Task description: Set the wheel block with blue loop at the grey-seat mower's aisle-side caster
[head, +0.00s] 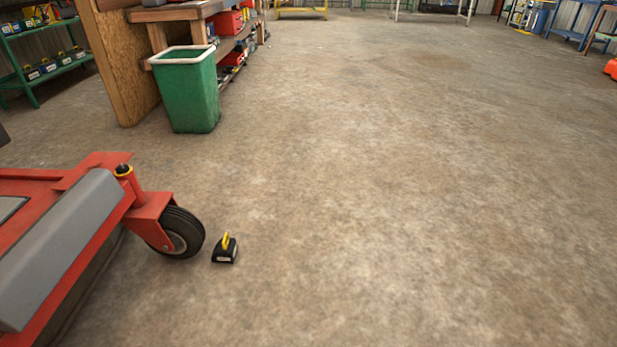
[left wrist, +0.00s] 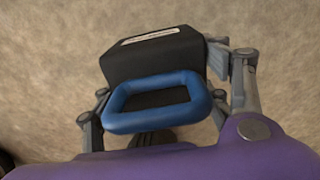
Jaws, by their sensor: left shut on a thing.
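In the left wrist view my left gripper (left wrist: 160,80) is shut on a black wheel block (left wrist: 150,58) with a blue loop (left wrist: 118,122) and a white label. Its fingers are on either side of the block, with blurred floor behind. In the head view a red mower (head: 100,162) with a grey cover stands at the left edge. Its black caster wheel (head: 183,232) rests on the floor. The mower's seat is out of view, so its colour cannot be told. Neither gripper shows in the head view.
A black block with a yellow loop (head: 225,250) sits on the floor just right of the caster. A green bin (head: 188,95) stands by a wooden workbench (head: 180,12) behind. A green shelf (head: 45,65) holds several blocks at far left. The floor to the right is clear.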

